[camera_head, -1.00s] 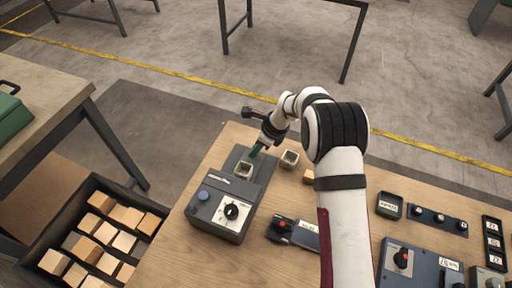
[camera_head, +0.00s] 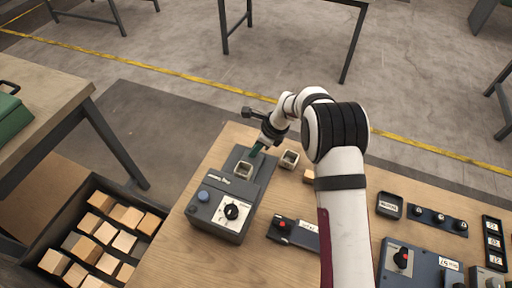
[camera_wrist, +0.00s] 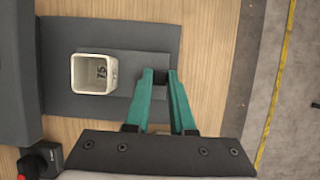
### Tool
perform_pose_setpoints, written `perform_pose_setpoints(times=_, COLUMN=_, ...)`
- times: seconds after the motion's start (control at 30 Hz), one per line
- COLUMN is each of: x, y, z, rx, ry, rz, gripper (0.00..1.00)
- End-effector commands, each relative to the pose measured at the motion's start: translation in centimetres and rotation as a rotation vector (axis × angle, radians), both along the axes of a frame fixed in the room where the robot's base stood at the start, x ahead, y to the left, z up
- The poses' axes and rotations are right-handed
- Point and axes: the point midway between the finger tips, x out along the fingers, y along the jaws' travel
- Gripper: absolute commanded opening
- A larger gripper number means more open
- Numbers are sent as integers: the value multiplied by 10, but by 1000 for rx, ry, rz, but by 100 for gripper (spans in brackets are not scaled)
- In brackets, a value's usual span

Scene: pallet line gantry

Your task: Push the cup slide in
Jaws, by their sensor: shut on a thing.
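The machine (camera_head: 222,213) is a dark grey box with a white dial plate and a blue button. Its cup slide (camera_wrist: 130,62) is a grey plate lying over a darker base plate (camera_wrist: 160,33). A square, pale cup (camera_wrist: 73,73) marked 75 stands upright on the slide, and it also shows in the head view (camera_head: 237,172) close to the box. My gripper (camera_wrist: 161,78) has teal fingers shut around a small dark tab (camera_wrist: 160,76) at the slide's outer end. In the head view my gripper (camera_head: 256,149) is just beyond the cup, and the tab is hidden there.
A second square cup (camera_head: 289,159) and a wooden block (camera_head: 308,176) stand right of the slide on the wooden table (camera_head: 275,205). A small box with a red knob (camera_head: 283,224) lies right of the machine. A crate (camera_head: 84,189) of wooden blocks stands at left.

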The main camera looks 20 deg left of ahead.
Motion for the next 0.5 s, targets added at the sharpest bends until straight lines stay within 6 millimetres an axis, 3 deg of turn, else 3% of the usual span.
perform_pose_setpoints(times=0.07, x=-6, y=0, z=1, rx=0, ry=0, rz=1, gripper=0)
perform_pose_setpoints(times=0.3, x=-58, y=1, z=1, rx=1, ry=3, rz=3, gripper=0)
perform_pose_setpoints(times=0.5, x=-78, y=0, z=0, rx=-1, ry=3, rz=0, gripper=0)
